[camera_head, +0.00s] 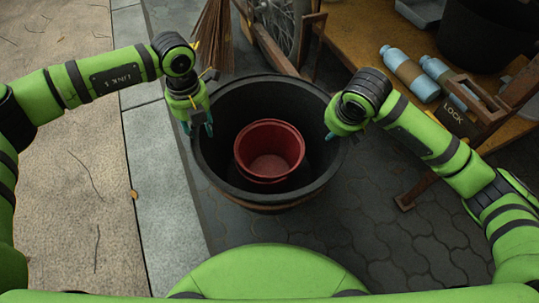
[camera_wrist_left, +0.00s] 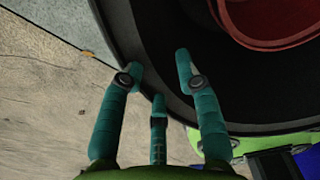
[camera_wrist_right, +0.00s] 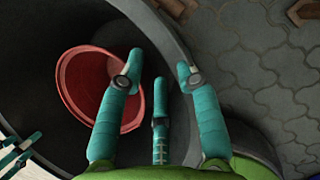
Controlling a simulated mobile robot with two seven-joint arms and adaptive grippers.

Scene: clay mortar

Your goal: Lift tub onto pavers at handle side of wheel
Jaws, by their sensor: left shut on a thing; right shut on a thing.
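A large dark tub (camera_head: 226,190) stands at the middle of the head view, with a smaller red bucket (camera_head: 270,150) inside it. My left gripper (camera_head: 198,128) is shut on the tub's left rim; in the left wrist view its fingers (camera_wrist_left: 158,80) straddle the rim (camera_wrist_left: 150,45). My right gripper (camera_head: 331,135) is shut on the right rim, fingers (camera_wrist_right: 160,78) either side of the wall. The spoked wheel (camera_head: 280,25) is beyond the tub. Dark pavers (camera_head: 370,240) lie right of and below the tub. The tub's underside is hidden, so I cannot tell whether it touches the ground.
Pale kerb slabs (camera_head: 160,190) and sandy ground (camera_head: 60,180) lie left. A broom (camera_head: 213,35) stands behind the tub. A wooden bench (camera_head: 370,30) at the right holds blue bottles (camera_head: 405,72). Pavers at the lower right are clear.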

